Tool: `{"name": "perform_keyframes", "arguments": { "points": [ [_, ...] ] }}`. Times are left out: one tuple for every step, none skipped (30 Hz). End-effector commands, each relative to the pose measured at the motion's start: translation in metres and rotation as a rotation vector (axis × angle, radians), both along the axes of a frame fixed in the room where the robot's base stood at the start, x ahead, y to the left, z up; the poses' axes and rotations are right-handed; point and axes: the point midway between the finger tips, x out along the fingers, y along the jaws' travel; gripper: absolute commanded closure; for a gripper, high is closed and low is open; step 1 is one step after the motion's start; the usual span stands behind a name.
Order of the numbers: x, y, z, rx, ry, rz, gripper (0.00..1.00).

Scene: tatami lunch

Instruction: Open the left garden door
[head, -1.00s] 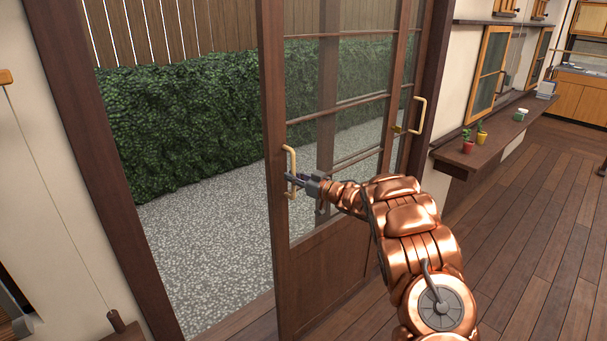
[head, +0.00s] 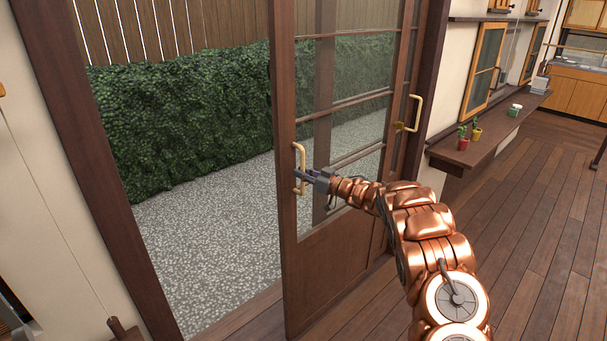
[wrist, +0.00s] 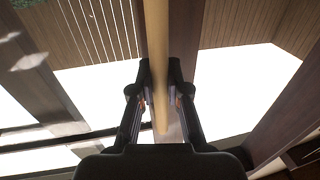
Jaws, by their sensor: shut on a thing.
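The left garden door (head: 335,268) is a dark wooden frame with glass panes, standing slid to the right with a wide opening on its left. Its pale vertical handle (head: 297,160) is on the door's left edge. My gripper (head: 303,176) is shut on this handle at its lower part. In the wrist view the handle (wrist: 157,60) runs between the two fingers (wrist: 158,100). The other door's handle (head: 413,113) shows further right.
Through the opening are pale gravel (head: 205,240), a green hedge (head: 180,125) and a wooden fence. A dark post (head: 100,170) bounds the opening on the left. A wall shelf (head: 490,130) with small potted plants stands at right. The wooden floor (head: 530,230) there is clear.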

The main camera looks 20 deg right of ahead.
Motion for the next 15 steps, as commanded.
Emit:
{"name": "perform_keyframes", "arguments": {
  "points": [
    [0.0002,-0.0013,0.0004,0.001,-0.001,-0.003,0.83],
    [0.0002,-0.0013,0.0004,0.001,-0.001,-0.002,0.8],
    [0.0001,-0.0014,0.0005,0.001,-0.001,-0.002,0.76],
    [0.0,-0.0013,0.0004,0.001,-0.001,-0.002,0.73],
    [0.0,-0.0013,0.0005,0.001,-0.001,-0.002,0.69],
    [0.0,-0.0012,0.0004,0.001,-0.001,-0.002,0.65],
    [0.0,-0.0011,0.0004,0.001,-0.001,-0.002,0.62],
    [0.0,-0.0011,0.0004,0.001,-0.001,-0.002,0.59],
    [0.0,-0.001,0.0003,0.001,-0.001,-0.002,0.59],
    [-0.0001,-0.0009,0.0003,0.001,-0.001,-0.001,0.59],
    [0.0,-0.0009,0.0003,0.001,-0.001,-0.001,0.59],
    [0.0,-0.0009,0.0003,0.001,-0.001,-0.001,0.59],
    [-0.0001,-0.0008,0.0003,0.001,-0.001,-0.001,0.59],
    [-0.0001,-0.0008,0.0004,0.001,-0.001,-0.001,0.59],
    [-0.0001,-0.0008,0.0003,0.001,-0.001,-0.001,0.59]
  ]
}}
